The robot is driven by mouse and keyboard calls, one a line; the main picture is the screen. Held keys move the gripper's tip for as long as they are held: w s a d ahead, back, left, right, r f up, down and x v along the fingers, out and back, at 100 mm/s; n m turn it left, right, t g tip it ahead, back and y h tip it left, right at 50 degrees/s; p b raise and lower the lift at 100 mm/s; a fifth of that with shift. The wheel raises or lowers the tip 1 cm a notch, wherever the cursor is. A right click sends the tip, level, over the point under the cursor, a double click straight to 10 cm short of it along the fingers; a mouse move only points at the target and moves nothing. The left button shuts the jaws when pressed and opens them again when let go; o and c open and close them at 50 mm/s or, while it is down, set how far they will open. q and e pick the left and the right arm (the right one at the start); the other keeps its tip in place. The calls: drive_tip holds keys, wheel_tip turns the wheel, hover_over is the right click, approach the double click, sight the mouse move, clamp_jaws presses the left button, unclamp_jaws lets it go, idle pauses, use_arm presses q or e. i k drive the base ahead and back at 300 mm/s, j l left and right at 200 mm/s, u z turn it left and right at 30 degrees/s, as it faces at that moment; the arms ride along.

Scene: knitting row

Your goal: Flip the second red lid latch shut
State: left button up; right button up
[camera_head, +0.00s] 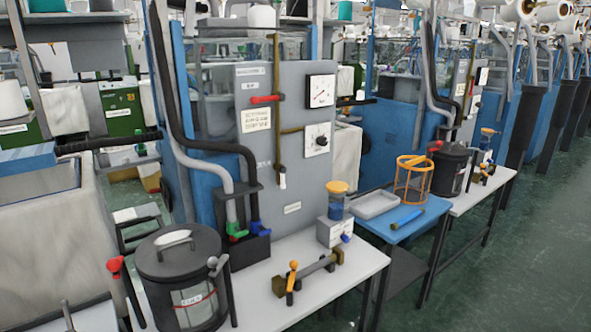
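A dark canister with a lid and handle (178,252) stands at the front left of the near white table. A red-topped latch (115,267) on a black arm stands at its left side, leaning outward, apart from the lid. A grey-topped latch (217,266) stands at its right side. A second dark canister (452,172) stands on the farther white table, with a red latch knob (435,146) at the left of its lid; whether that latch is shut is too small to tell. Neither of my grippers is in view.
The near white table (325,285) also holds a brass valve fitting (318,270) and a yellow-capped blue cup (337,203). A blue table (400,228) holds a grey tray (375,204) and an orange basket (412,178). Green floor (530,230) is clear on the right.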

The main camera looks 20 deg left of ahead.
sight(115, 265)
drive_tip(key=u, duration=1.65)
